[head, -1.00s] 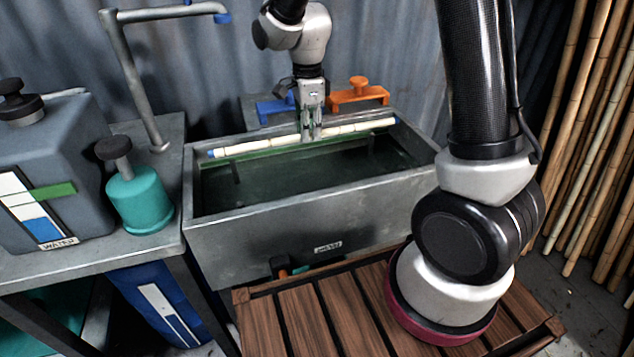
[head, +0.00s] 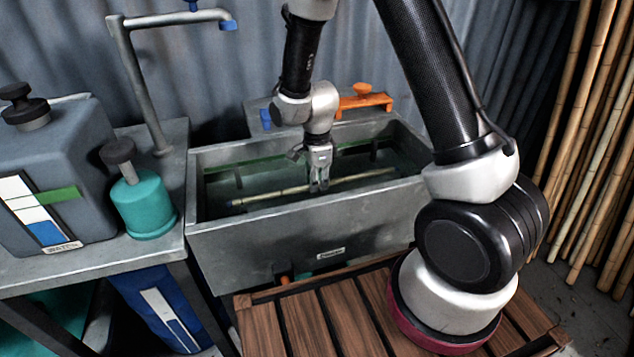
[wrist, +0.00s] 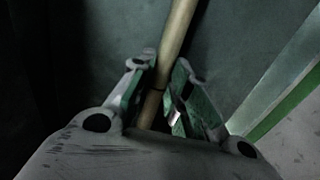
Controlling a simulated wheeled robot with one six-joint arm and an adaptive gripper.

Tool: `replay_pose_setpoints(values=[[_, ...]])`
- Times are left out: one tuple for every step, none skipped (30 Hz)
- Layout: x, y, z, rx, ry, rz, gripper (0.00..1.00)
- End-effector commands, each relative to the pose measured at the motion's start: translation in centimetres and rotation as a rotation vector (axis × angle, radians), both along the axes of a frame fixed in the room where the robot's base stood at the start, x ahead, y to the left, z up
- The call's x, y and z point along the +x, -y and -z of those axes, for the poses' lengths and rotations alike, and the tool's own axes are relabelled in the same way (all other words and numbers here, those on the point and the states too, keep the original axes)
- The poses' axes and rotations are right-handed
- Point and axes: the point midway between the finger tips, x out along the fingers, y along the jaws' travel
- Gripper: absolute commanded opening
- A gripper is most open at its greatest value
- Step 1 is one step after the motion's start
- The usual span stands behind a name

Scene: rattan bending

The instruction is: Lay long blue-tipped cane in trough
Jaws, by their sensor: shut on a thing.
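The long pale cane (head: 275,194) lies lengthwise inside the grey metal trough (head: 270,236), below its rim. Its left tip (head: 229,203) shows blue; its right end is near the trough's right wall. My gripper (head: 320,188) reaches down into the trough and is shut on the cane near its middle. In the wrist view the cane (wrist: 176,38) runs between the two fingers (wrist: 158,105). Dark greenish water (head: 262,182) is in the trough. I cannot tell how far the cane is in the water.
An orange clamp (head: 365,98) and a blue one (head: 266,118) stand behind the trough. A tap (head: 150,90), a teal bottle (head: 142,205) and a grey water tank (head: 50,175) are at the left. Bamboo poles (head: 595,150) lean at the right. A wooden slatted platform (head: 300,330) is in front.

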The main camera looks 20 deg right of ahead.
Motion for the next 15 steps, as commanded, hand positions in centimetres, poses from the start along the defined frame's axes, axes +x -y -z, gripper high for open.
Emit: replay_pose_setpoints(values=[[0.0,0.0,0.0,0.0,0.0,0.0,0.0],[0.0,0.0,0.0,0.0,0.0,0.0,0.0],[0.0,0.0,0.0,0.0,0.0,0.0,0.0],[0.0,0.0,0.0,0.0,0.0,0.0,0.0],[0.0,0.0,0.1,0.0,-0.001,0.0,0.0],[0.0,0.0,0.2,0.0,-0.001,0.0,0.0],[0.0,0.0,0.3,0.0,-0.001,0.0,0.0],[0.0,0.0,0.4,0.0,-0.001,0.0,0.0],[0.0,0.0,0.5,0.0,-0.001,0.0,0.0],[0.0,0.0,0.6,0.0,-0.001,0.0,0.0],[0.0,0.0,0.7,0.0,-0.001,0.0,0.0],[0.0,0.0,0.8,0.0,-0.001,0.0,0.0],[0.0,0.0,0.9,0.0,-0.001,0.0,0.0],[0.0,0.0,1.0,0.0,-0.001,0.0,0.0],[0.0,0.0,1.1,0.0,-0.001,0.0,0.0]])
